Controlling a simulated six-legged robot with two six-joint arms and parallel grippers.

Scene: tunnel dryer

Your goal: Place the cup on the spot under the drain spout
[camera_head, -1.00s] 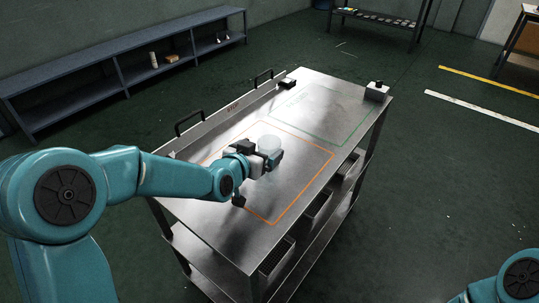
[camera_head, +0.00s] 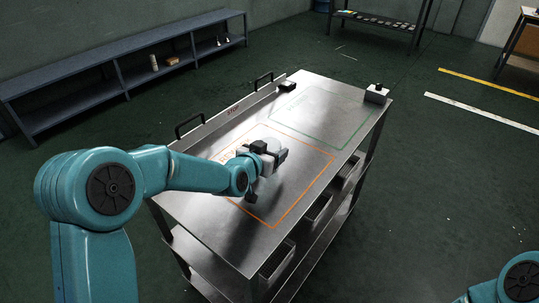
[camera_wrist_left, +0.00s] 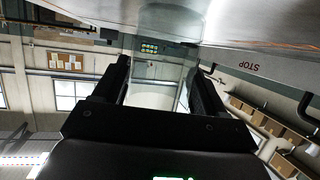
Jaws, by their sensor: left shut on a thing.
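The pale, see-through cup (camera_head: 273,143) is held by my left gripper (camera_head: 272,153) over the metal cart top (camera_head: 222,212). Its faint body also shows between the two dark fingers in the left wrist view (camera_wrist_left: 150,97). The left gripper is shut on it, above the orange-outlined area (camera_head: 318,188). I cannot tell whether the cup touches the cart top. I cannot make out a drain spout or the spot under it. My right gripper is out of view.
A green-outlined area (camera_head: 343,143) lies beyond the orange one. A grey box with a black knob (camera_head: 376,95) stands at the cart's far right corner, and a small dark object (camera_head: 287,85) at the back. Black handles (camera_head: 188,124) rise along the left edge.

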